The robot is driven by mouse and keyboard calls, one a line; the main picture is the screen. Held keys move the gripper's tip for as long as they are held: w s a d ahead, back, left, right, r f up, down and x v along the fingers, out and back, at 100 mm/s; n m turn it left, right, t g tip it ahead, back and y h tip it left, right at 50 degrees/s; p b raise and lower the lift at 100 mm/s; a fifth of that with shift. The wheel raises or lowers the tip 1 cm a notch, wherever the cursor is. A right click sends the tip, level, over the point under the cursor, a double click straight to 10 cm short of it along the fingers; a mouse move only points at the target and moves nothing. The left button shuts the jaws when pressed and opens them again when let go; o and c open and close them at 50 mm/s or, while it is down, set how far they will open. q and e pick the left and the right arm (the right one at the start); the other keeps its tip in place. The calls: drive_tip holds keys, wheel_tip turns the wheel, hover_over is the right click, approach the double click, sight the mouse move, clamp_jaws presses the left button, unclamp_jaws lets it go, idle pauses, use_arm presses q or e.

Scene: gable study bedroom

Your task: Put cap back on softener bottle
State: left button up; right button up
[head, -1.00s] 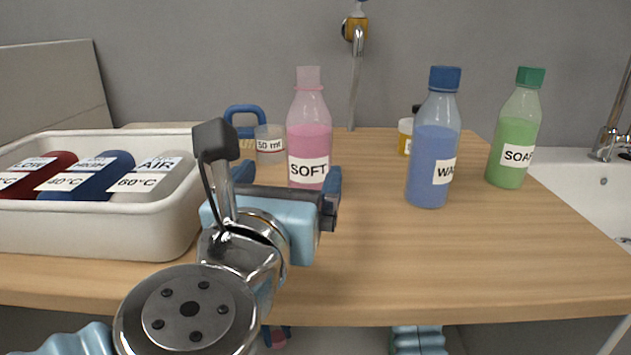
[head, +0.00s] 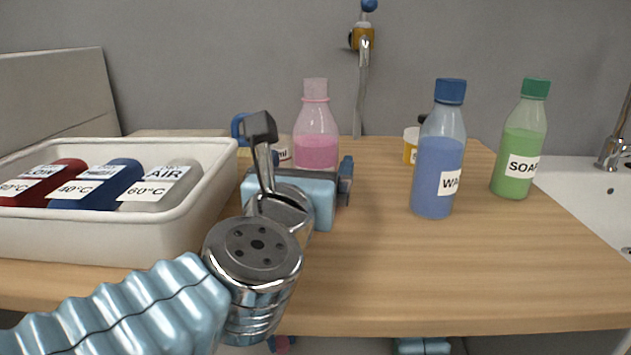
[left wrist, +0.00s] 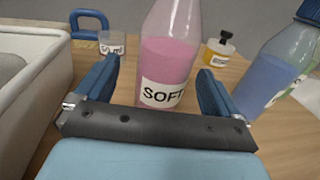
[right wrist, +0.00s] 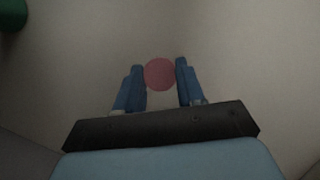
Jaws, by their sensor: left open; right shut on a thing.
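The softener bottle (head: 316,140) stands upright on the table, clear above pink liquid, with a pale pink neck and no separate cap visible on it. Its SOFT label shows in the left wrist view (left wrist: 163,93) but is hidden behind my gripper in the head view. My left gripper (head: 298,168) is open, with its fingers at either side of the bottle's lower body; in the left wrist view (left wrist: 158,72) gaps show at both sides. My right gripper (right wrist: 160,72) is shut on a round pink cap (right wrist: 160,75). In the head view it is low, mostly hidden below the table's front edge.
A white bin (head: 190,222) with labelled rolls stands left of my left gripper. A blue-capped bottle (head: 437,178) and a green-capped bottle (head: 519,150) stand to the right. A measuring cup (left wrist: 112,43) and a small yellow jar (left wrist: 217,50) stand behind. The table's front right (head: 390,270) is clear.

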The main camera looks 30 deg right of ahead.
sight(318, 154)
use_arm(q)
drive_tip(key=p+x, duration=0.1)
drive_tip(key=x, duration=0.4)
drive_tip(key=shift+d+f, duration=0.1)
drive_tip(key=shift+d, duration=0.2)
use_arm(e)
drive_tip(key=shift+r, duration=0.45)
use_arm(q)
drive_tip(key=shift+s, duration=0.1)
drive_tip(key=c, duration=1.4)
